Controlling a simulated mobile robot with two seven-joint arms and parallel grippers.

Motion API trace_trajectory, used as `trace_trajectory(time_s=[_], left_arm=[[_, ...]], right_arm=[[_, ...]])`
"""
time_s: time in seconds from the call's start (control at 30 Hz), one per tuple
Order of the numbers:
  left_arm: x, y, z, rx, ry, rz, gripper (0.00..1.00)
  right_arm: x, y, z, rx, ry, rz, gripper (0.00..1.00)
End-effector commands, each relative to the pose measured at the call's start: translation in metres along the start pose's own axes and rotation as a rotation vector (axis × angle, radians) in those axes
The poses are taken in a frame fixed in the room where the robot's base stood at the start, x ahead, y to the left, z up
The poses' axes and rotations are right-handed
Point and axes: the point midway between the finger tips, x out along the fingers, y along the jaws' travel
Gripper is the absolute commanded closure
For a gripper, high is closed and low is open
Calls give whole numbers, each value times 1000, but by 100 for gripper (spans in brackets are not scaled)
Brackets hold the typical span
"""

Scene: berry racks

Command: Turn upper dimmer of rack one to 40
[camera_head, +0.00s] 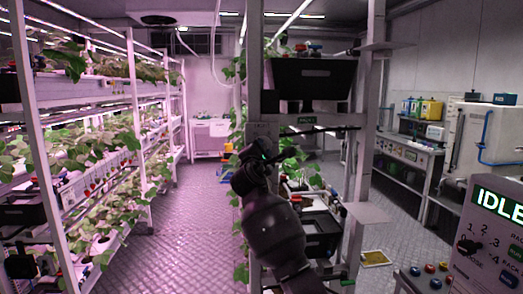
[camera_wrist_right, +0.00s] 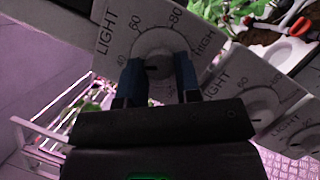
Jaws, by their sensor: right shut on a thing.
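My right gripper (camera_wrist_right: 160,82) is shut on a round white dimmer knob (camera_wrist_right: 154,50), with one blue finger on each side of it. The knob sits on a white plate (camera_wrist_right: 116,28) marked LIGHT, with 40, 60, 80 and HIGH around it. A dark mark shows on the knob between the fingers; its exact setting is hard to read. In the head view my right arm reaches up to the grey rack post (camera_head: 256,70) in the middle, and its fingers and the knob are hidden there. My left gripper is not in view.
Two more LIGHT dials, a nearer one (camera_wrist_right: 262,104) and a farther one (camera_wrist_right: 300,134), line up down to the right in the wrist view. A black bin (camera_head: 310,78) is on the middle rack. Planted racks stand left; the aisle floor (camera_head: 190,225) is clear.

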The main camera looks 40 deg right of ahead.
Motion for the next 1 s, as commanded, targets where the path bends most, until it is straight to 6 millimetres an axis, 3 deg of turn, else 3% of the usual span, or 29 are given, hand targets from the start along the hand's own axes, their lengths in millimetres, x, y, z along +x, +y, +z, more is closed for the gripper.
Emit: trace_trajectory(time_s=[0.4,0.43,0.6,1.0], left_arm=[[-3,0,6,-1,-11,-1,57],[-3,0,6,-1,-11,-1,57],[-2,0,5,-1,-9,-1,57],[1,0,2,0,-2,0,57]], right_arm=[[1,2,2,7,-4,2,93],[1,2,2,7,-4,2,66],[1,2,2,6,-3,0,43],[-9,0,0,7,0,-1,43]])
